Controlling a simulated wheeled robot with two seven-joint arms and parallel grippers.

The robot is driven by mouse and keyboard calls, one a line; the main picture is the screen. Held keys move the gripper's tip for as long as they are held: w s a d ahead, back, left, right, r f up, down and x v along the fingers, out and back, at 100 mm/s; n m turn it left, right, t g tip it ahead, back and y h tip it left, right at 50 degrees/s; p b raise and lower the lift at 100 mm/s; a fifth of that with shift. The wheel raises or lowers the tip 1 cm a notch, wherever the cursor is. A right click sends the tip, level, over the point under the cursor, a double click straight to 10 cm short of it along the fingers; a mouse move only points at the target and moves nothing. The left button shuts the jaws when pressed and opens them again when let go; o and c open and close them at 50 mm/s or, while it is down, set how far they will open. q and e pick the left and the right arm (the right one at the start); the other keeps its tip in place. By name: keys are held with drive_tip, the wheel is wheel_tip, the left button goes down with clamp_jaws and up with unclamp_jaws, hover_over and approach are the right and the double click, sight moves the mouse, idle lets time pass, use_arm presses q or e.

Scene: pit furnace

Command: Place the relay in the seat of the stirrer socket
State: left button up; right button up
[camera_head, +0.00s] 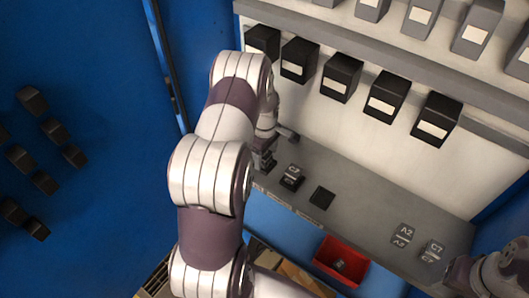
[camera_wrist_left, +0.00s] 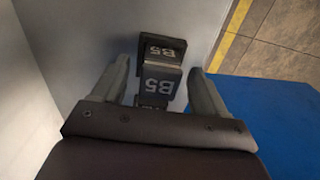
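A dark block marked B5 (camera_wrist_left: 160,75) stands on the grey ledge between the fingers of my left gripper (camera_wrist_left: 160,68) in the left wrist view. A gap seems to show between it and each finger, so the gripper looks open. In the head view my left gripper (camera_head: 266,150) is at the ledge's left end, mostly hidden by its arm. Beside it are a dark block marked C3 (camera_head: 292,174) and a flat dark square (camera_head: 322,197) with nothing on it. Which is the stirrer socket I cannot tell. My right gripper (camera_head: 459,275) is at the lower right, fingers unclear.
Blocks marked A2 (camera_head: 406,231) and C7 (camera_head: 436,247) sit at the ledge's right end. A red tray (camera_head: 320,262) with a small dark thing in it is in front. Dark boxes with white labels (camera_head: 341,77) hang above. The ledge's middle right is clear.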

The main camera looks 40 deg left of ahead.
use_arm(q)
drive_tip(key=shift+r, duration=0.2)
drive_tip(key=shift+w+r, duration=0.1)
drive_tip(key=shift+r, duration=0.15)
wheel_tip(320, 180, up, 11)
drive_tip(key=b, duration=0.4)
drive_tip(key=s+d+m+t, duration=0.1)
drive_tip(key=s+d+m, duration=1.3)
drive_tip(key=d+m, duration=0.4)
drive_tip(key=shift+s+f, duration=0.3)
drive_tip(key=shift+f, duration=0.15)
drive_tip(key=shift+s+d, duration=0.15)
